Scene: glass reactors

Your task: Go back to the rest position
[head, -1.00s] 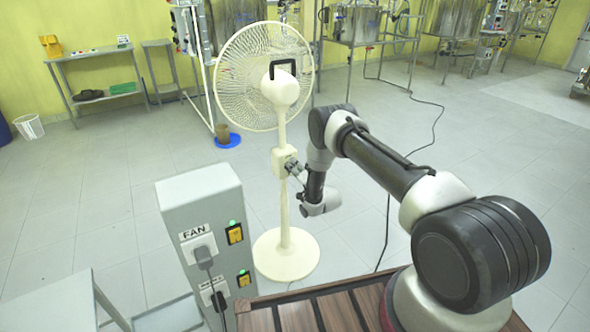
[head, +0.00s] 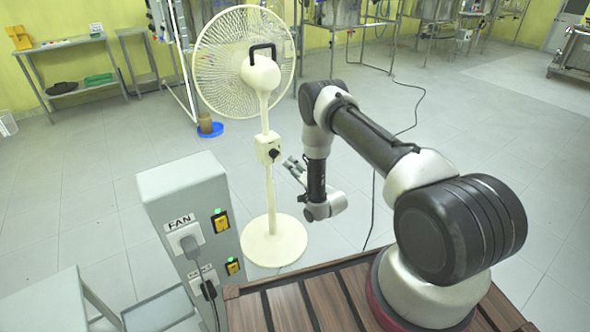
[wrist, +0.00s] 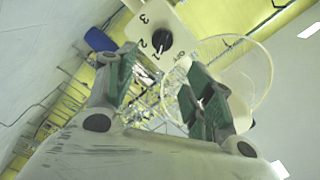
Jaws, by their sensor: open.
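My gripper (head: 294,168) is open and empty, just right of the cream pedestal fan (head: 268,190) in the head view. A gap shows between the gripper and the fan's control box (head: 267,149). In the wrist view my gripper (wrist: 160,90) has its green-padded fingers spread apart. The control box's black knob (wrist: 162,41) shows beyond the fingers, with the marks 1, 2 and 3 around it. The knob's pointer is near 1. The fan's wire cage (wrist: 225,70) is partly hidden behind the right finger.
A grey box labelled FAN (head: 185,215), with plugs and yellow switches, stands left of the fan. My arm's base is on a brown slatted top (head: 290,306). A grey side table (head: 45,300) is at the lower left. The floor right of my arm is clear.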

